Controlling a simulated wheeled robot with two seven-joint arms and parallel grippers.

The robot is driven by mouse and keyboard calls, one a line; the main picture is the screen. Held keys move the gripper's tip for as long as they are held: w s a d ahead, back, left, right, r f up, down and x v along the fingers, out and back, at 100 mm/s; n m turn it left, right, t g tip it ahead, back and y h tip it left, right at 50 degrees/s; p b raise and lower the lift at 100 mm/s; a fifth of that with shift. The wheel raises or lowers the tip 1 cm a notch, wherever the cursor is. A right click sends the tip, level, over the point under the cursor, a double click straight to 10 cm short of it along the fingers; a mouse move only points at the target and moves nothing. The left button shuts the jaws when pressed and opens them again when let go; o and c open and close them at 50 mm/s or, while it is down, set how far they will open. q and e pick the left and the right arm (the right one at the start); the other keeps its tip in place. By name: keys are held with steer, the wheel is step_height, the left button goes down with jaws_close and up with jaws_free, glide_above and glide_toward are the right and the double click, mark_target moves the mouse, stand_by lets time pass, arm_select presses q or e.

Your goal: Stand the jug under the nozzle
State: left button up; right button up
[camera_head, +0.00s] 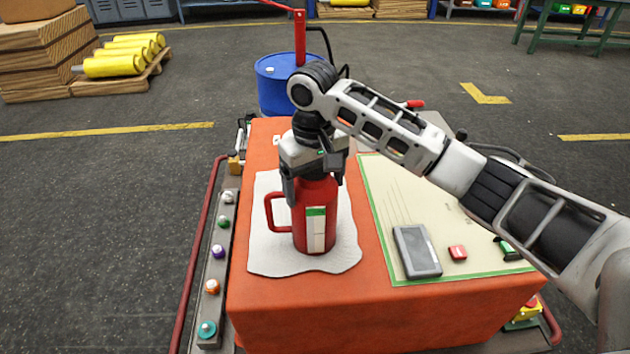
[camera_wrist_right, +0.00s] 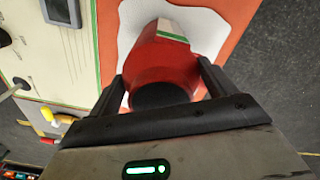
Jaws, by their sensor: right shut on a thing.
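The red jug (camera_head: 316,222) stands upright on a white cloth (camera_head: 268,255) on the orange cart top. Its handle points left and a white and green label faces me. My right gripper (camera_head: 314,172) is over the jug from above and shut on its upper part, which the gripper partly hides. In the right wrist view the jug (camera_wrist_right: 172,58) sits between the two fingers of my gripper (camera_wrist_right: 163,88). A red boom (camera_head: 300,38) with a black hose rises behind the cart by a blue drum (camera_head: 272,88). I cannot make out a nozzle. My left gripper is out of view.
A rail with coloured knobs (camera_head: 218,251) runs along the cart's left side. The orange front strip is clear.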

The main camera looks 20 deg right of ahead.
steer(key=o, duration=1.3)
